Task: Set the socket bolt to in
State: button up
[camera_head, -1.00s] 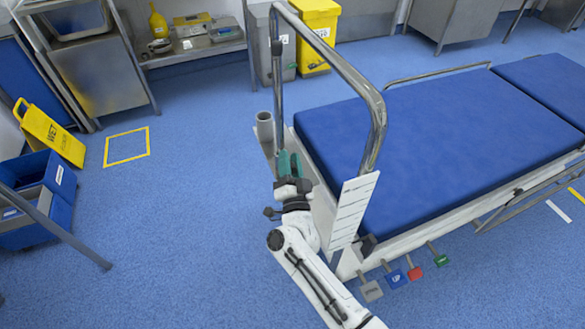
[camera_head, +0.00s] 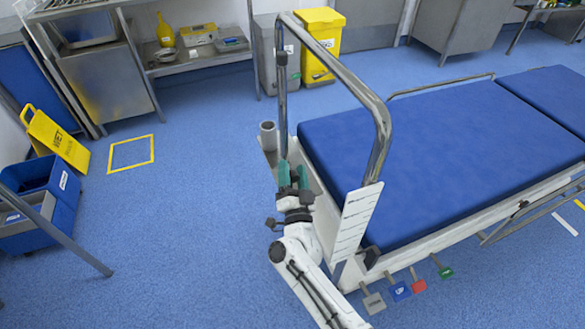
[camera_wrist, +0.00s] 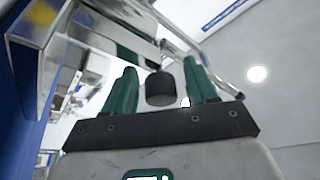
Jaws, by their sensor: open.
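My gripper (camera_head: 294,176) has green fingers and is open beside the head end of the blue operating table (camera_head: 440,140). It is just below a grey tube socket (camera_head: 268,136) on the table's end. In the wrist view, a dark cylindrical knob (camera_wrist: 160,88) shows between my open fingers (camera_wrist: 160,90), with a thin stem above it. It looks like the socket bolt, but I cannot tell whether it is in or out. The fingers do not appear closed on it. The knob is not distinguishable in the head view.
A tall metal frame (camera_head: 350,75) rises at the table's end above my arm. A white marked plate (camera_head: 358,222) stands right of my gripper. Coloured pedals (camera_head: 398,291) stick out below. A yellow sign (camera_head: 58,142) and blue bins (camera_head: 40,200) stand left, with open floor between.

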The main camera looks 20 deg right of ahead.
jog(key=v, duration=0.9)
jog(key=shift+s+p, duration=0.3)
jog(key=shift+s, duration=0.05)
jog(key=shift+a+f, duration=0.1)
